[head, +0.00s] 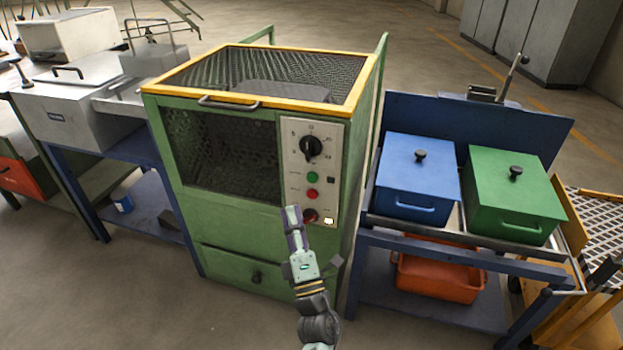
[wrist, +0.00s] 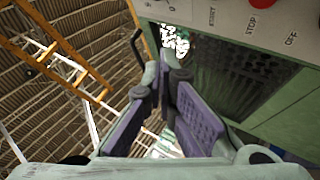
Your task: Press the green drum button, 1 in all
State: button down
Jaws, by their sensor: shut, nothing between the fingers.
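The green button (head: 312,177) is on the pale control panel (head: 297,160) at the front right of the green machine (head: 235,230). A red button (head: 313,193) sits right below it, and a black knob (head: 311,146) is above. My gripper (head: 292,212) is shut and empty, in front of the machine, below and left of the green button in the picture. I cannot tell its distance from the panel. In the wrist view the closed fingers (wrist: 168,68) point up beside the machine's dark mesh window (wrist: 235,75). The green button is not visible there.
Another red button (head: 310,215) and a small lit white switch (head: 328,221) are low on the panel, near my gripper. A blue box (head: 418,180) and a green box (head: 515,195) stand on the right bench. A handle (head: 230,102) juts from the machine's top edge.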

aim_at(312, 178)
jog(key=w+d+p, duration=0.1)
jog(key=w+d, duration=0.1)
jog(key=w, duration=0.6)
jog(key=shift+w+d, duration=0.25)
jog(key=shift+d, duration=0.1)
dwell(1.4)
jog(key=shift+w+d, duration=0.1)
jog(key=shift+w, duration=0.25)
